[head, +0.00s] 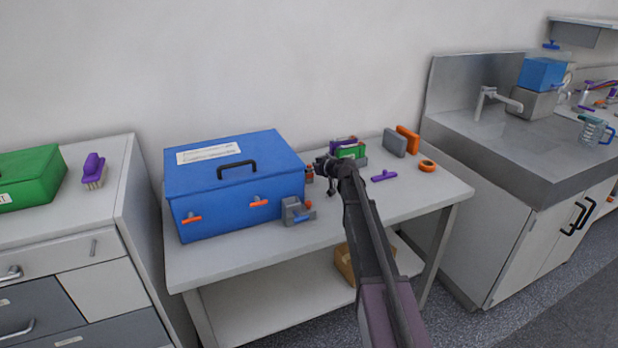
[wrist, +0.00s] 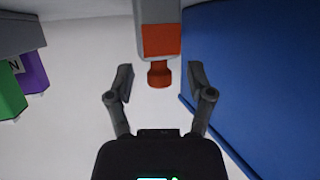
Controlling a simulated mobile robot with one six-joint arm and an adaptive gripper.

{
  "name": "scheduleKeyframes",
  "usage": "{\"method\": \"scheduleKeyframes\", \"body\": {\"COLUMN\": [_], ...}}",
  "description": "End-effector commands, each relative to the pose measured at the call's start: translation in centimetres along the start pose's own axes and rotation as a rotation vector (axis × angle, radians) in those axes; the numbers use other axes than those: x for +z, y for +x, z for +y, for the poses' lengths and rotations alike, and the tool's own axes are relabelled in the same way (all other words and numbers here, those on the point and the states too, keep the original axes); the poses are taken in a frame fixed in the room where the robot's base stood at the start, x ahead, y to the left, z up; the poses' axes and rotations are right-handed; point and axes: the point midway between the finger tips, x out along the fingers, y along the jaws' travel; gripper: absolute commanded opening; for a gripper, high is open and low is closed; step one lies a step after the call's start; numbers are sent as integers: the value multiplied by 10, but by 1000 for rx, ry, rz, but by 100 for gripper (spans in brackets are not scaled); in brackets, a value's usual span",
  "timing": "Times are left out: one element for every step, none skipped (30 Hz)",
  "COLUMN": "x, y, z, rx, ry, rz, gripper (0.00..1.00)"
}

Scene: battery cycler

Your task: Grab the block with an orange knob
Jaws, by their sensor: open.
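The block (wrist: 158,22) is grey with an orange band and an orange knob (wrist: 159,75), seen at the top middle of the wrist view. In the head view the block (head: 309,173) is small and partly hidden, just right of the blue box. My gripper (head: 322,167) is over the table close to it. In the wrist view my gripper (wrist: 160,84) is open, with one finger on each side of the knob. Gaps show between both fingers and the knob. How far the knob lies beyond the fingertips is hard to tell.
The large blue box (head: 236,190) stands close on the left; its side (wrist: 255,75) fills the wrist view's right. A grey block with a blue lever (head: 295,212) stands before it. Green (head: 351,152) and purple items stand behind my gripper. A purple handle (head: 384,176) lies right.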

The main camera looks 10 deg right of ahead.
Motion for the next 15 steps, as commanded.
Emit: {"method": "scheduleKeyframes", "body": {"x": [0,0,0,0,0,0,0,0,0,0,0,0,0,0,0], "y": [0,0,0,0,0,0,0,0,0,0,0,0,0,0,0], "z": [0,0,0,0,0,0,0,0,0,0,0,0,0,0,0], "rx": [0,0,0,0,0,0,0,0,0,0,0,0,0,0,0], "ry": [0,0,0,0,0,0,0,0,0,0,0,0,0,0,0], "rz": [0,0,0,0,0,0,0,0,0,0,0,0,0,0,0], "gripper": [69,69,69,69,69,69,69,69,69,69,69,63,54,45,33]}}
